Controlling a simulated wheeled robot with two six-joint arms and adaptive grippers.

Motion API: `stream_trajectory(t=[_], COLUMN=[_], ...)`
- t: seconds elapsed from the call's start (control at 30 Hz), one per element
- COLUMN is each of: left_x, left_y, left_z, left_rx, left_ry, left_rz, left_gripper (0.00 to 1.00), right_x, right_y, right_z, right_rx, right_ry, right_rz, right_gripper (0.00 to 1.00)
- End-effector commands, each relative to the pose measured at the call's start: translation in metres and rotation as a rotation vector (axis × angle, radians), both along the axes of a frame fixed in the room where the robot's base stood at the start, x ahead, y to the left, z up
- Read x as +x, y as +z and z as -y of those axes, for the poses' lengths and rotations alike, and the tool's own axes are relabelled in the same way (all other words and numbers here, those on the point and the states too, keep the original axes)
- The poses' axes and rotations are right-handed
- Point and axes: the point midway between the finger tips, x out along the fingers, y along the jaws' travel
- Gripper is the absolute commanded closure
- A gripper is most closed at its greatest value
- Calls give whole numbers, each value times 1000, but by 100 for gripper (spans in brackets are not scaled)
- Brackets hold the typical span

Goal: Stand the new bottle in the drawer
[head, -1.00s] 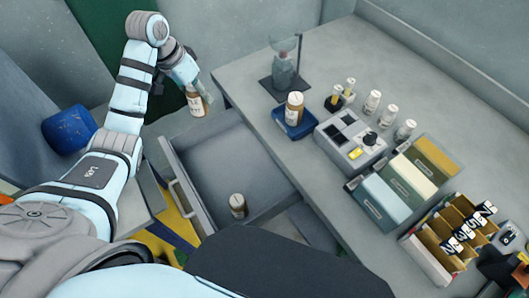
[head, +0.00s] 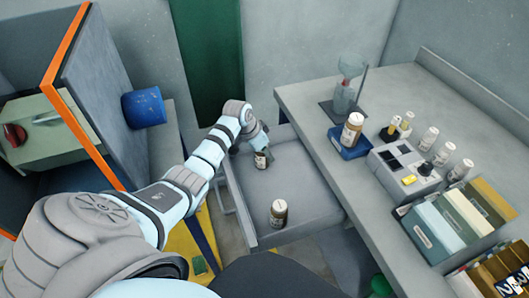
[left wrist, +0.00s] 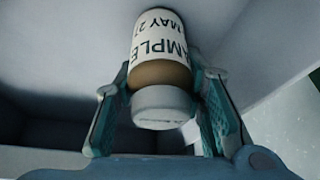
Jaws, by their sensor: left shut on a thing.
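My left gripper (head: 263,149) is shut on an amber bottle (head: 260,161) at the far left part of the open grey drawer (head: 303,196). In the left wrist view the held bottle (left wrist: 163,50) sits between both fingers, its white cap towards the camera and its label reading "SAMPLE MAY 2". The bottle looks roughly upright in the head view; I cannot tell whether its base touches the drawer floor. A second amber bottle (head: 278,212) with a white cap stands in the near part of the drawer. My right gripper is not in view.
On the bench right of the drawer, a bottle (head: 352,131) stands on a blue-based device (head: 350,146), beside a grey instrument (head: 405,168) and several small bottles. An orange-edged panel (head: 95,110) and a blue cylinder (head: 144,107) are left. The drawer's middle is free.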

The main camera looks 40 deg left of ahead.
Motion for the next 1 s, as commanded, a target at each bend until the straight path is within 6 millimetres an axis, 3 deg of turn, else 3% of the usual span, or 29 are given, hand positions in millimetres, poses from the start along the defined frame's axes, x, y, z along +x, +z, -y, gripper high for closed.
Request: stream_trajectory(t=[0.1,0.2,0.23,0.37,0.73,0.87,1.0], left_x=[0,0,0,0,-1,-9,-22], left_y=[1,-2,-3,-2,5,27,61], left_z=[0,0,0,0,-1,-4,-8], left_rx=[0,-1,-1,-1,0,1,3], left_ry=[0,1,1,1,0,1,-1], left_rz=[1,1,1,1,1,3,2], left_gripper=[91,91,61,43,43,43,43], right_x=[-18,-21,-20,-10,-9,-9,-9], right_y=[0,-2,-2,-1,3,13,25], right_z=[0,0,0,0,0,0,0], right_rx=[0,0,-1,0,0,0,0], right_ry=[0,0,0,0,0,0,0], right_rz=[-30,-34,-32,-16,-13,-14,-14], right_gripper=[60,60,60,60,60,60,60])
